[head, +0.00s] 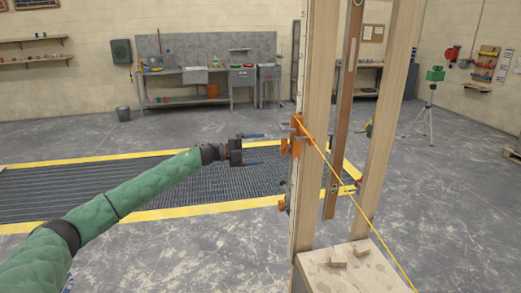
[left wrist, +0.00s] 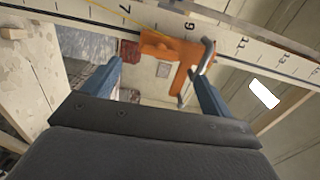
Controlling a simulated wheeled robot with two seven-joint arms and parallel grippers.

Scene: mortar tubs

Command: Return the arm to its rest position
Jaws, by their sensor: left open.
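My left arm, in a green sleeve, reaches in from the lower left in the head view. Its gripper (head: 262,148) is open, with its two blue fingers apart and pointing right toward an orange clamp (head: 297,137) on a wooden post. In the left wrist view the open fingers (left wrist: 165,85) point toward the orange clamp (left wrist: 168,48), which sits on a numbered measuring staff (left wrist: 240,43). Nothing shows held between the fingers. In the head view a gap shows between fingertips and clamp. My right gripper is not in view.
Wooden posts (head: 319,110) rise from a pale block (head: 350,272) at the right. A yellow line (head: 365,215) runs from the clamp down to the right. A yellow-edged floor grating (head: 130,185) lies under the arm. A workbench (head: 200,85) stands far back. Floor at the front centre is clear.

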